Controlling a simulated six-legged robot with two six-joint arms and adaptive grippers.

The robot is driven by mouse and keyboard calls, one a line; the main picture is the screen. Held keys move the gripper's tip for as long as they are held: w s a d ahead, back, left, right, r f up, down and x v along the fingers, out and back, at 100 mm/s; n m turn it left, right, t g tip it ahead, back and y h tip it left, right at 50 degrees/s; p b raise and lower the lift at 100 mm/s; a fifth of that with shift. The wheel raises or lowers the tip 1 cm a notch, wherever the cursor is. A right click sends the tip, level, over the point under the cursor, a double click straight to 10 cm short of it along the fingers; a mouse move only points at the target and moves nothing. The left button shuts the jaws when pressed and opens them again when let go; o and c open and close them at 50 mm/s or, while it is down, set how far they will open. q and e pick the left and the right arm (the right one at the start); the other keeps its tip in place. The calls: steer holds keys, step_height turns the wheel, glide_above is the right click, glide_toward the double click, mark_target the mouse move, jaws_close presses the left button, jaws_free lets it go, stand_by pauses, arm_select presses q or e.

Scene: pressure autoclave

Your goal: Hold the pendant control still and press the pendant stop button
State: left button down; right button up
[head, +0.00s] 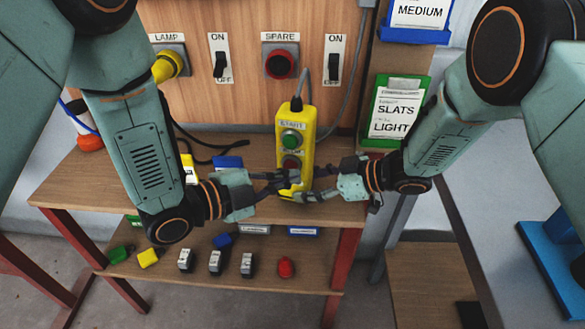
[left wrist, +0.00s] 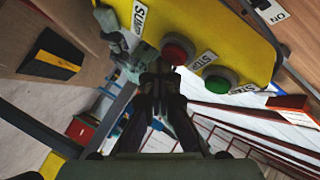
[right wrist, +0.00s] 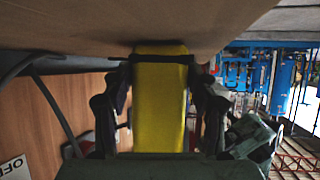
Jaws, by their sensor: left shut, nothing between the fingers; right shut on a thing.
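The yellow pendant control (head: 308,130) hangs upright from a cable in front of the wooden panel. Its green button (head: 290,140) is above its red button (head: 291,163); both also show in the left wrist view, the green one (left wrist: 220,81) and the red one (left wrist: 177,50). My right gripper (head: 303,194) is shut on the pendant's lower end, and the yellow body (right wrist: 160,105) fills the space between its fingers. My left gripper (head: 287,180) is shut and empty at the pendant's front, with its tips (left wrist: 163,78) close by the red button. I cannot tell whether they touch it.
A wooden bench (head: 110,165) lies behind and below, with a lower shelf (head: 210,270) holding several small blocks and a red knob (head: 286,267).

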arm_select(q)
steer(key=shift+s+a, duration=0.1)
steer(key=shift+s, duration=0.65)
steer(key=s, duration=0.5)
steer(key=shift+a, duration=0.3)
stand_by(0.4)
arm_select(e)
steer(key=o, duration=0.9)
steer(key=shift+d, duration=0.1)
steer(key=v, duration=1.2)
